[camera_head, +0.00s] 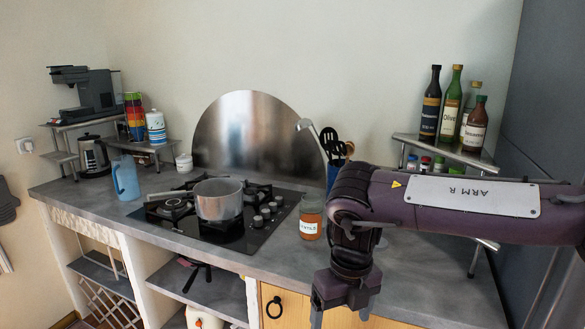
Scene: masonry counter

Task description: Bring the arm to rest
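My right arm (460,203), marked "ARM R", reaches in from the right edge across the front of the counter. Its forearm is about level, and the wrist bends down. My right gripper (341,315) points down in front of the counter's front edge, near the wooden cabinet door. Its two fingers show apart at the bottom edge of the picture, with nothing seen between them; their tips are cut off. My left arm and gripper are not in view.
A pot (219,199) sits on the gas hob (240,236). A blue jug (126,178) stands farther left. Bottles (449,104) stand on a corner shelf (440,147) behind my arm.

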